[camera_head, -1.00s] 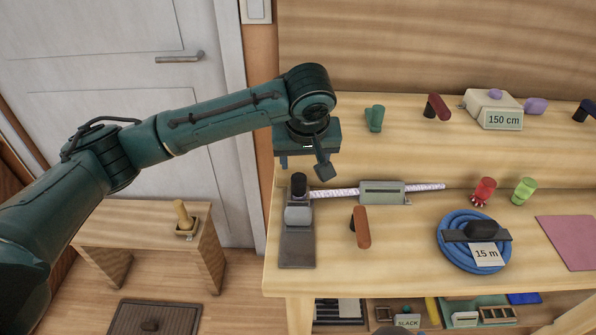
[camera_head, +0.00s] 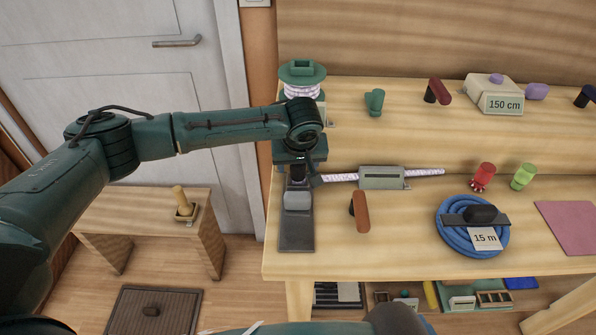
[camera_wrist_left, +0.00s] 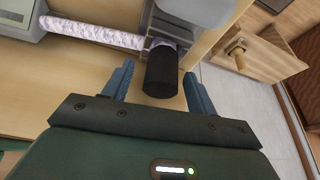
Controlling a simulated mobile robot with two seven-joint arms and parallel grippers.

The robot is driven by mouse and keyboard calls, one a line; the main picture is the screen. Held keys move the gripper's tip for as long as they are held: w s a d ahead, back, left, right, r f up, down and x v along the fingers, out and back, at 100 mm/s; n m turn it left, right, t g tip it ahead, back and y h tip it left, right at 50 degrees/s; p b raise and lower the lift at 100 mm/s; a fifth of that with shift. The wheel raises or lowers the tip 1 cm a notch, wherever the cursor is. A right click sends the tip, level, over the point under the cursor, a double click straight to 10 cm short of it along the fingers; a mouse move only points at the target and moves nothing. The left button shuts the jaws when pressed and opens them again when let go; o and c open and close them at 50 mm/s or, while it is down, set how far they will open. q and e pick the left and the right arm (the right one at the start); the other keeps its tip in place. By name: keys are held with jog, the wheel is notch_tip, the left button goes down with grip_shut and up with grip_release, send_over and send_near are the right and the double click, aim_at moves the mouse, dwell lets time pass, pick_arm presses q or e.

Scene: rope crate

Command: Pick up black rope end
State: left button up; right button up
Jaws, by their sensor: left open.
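The black rope end (camera_head: 298,173) is a short dark cylinder at the left end of the white-purple rope (camera_head: 425,172), by a grey device (camera_head: 297,240) on the bench. It also shows in the left wrist view (camera_wrist_left: 163,75). My left gripper (camera_head: 304,172) is at the rope end. In the left wrist view my left gripper (camera_wrist_left: 157,76) is open, with one blue finger on each side of the black end and visible gaps between. The rope runs right through a grey block (camera_head: 382,178). My right gripper is not in view.
A green spool with rope (camera_head: 302,82) stands behind my left gripper. A brown-handled lever (camera_head: 361,212) stands to the right of the grey device. A blue rope coil (camera_head: 447,247) lies further right, and red (camera_head: 483,176) and green (camera_head: 524,176) pieces stand behind it.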

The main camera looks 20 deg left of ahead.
pick_arm(q)
jog(key=shift+w+f, duration=0.15)
jog(key=shift+f, duration=0.15)
jog(key=shift+c, duration=0.5)
grip_shut()
